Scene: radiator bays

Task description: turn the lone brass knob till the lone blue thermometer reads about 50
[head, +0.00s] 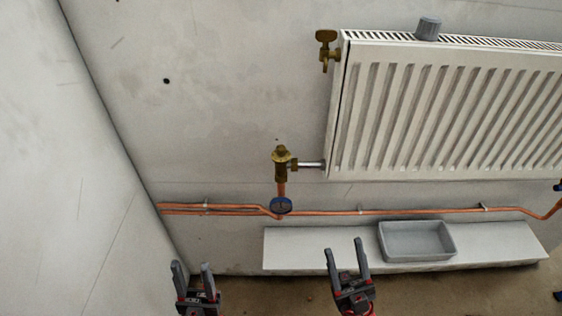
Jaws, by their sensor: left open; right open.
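A brass valve with a brass knob (281,154) on top stands upright on a copper riser, left of the radiator's lower corner. My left gripper (191,268) is open and empty, below and left of the valve. My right gripper (343,248) is open and empty, in front of the white ledge, below and right of the valve. Neither gripper touches the knob or the thermometer.
A white radiator (440,115) hangs at the right, with a brass fitting (326,40) at its upper left and a grey cap (428,28) on top. A grey tray (416,254) sits on the white ledge (300,248). A side wall (60,170) bounds the left. Blue parts show at the right edge.

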